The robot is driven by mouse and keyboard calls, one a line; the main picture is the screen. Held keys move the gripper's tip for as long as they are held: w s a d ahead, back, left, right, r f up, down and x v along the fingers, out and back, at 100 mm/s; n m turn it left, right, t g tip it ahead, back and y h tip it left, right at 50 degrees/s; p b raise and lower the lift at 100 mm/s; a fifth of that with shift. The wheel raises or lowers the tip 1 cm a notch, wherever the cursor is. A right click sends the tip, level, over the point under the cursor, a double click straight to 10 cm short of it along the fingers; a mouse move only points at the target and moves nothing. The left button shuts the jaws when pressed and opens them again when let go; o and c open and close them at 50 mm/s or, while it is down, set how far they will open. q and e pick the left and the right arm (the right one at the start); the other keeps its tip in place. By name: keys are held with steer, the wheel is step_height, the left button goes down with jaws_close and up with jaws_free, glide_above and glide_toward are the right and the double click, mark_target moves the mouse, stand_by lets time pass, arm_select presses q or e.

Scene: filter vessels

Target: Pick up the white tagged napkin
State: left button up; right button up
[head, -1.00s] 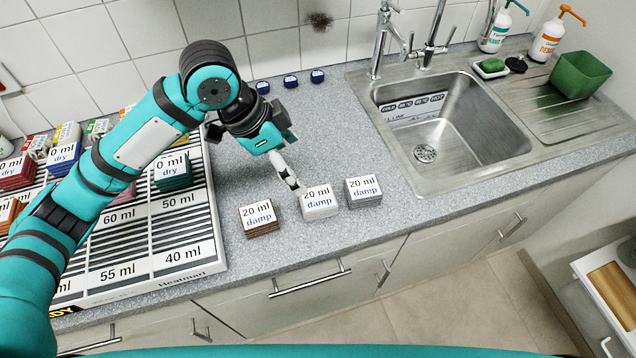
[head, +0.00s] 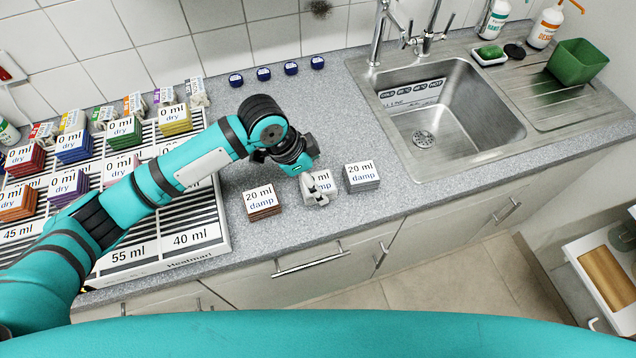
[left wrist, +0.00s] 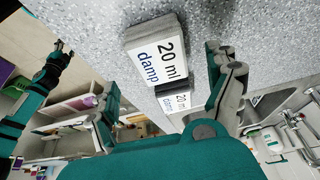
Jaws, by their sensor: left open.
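The white tagged napkin (head: 322,177) is a folded stack with a "20 ml damp" tag. It lies on the counter between a brown stack (head: 262,200) and a grey stack (head: 362,176), both tagged the same. My left gripper (head: 319,192) is open at the white napkin and partly covers it in the head view. In the left wrist view the napkin (left wrist: 158,55) shows between the two spread fingers, with the grey stack (left wrist: 176,102) behind it. I cannot tell whether the fingers touch it. A part of my right arm seems to show at the left there; its jaws are unclear.
A striped drying board (head: 195,237) with several coloured "dry" stacks fills the left. A steel sink (head: 440,120) and green tub (head: 578,68) are at right. Several blue caps (head: 263,74) stand by the wall.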

mark_target(318, 183)
arm_select(q)
steer(key=x, duration=0.2)
steer(key=p+x, duration=0.1)
steer(key=x, duration=0.1)
steer(key=shift+a+f, duration=0.15)
steer(key=shift+a, duration=0.15)
steer(key=c, duration=1.2)
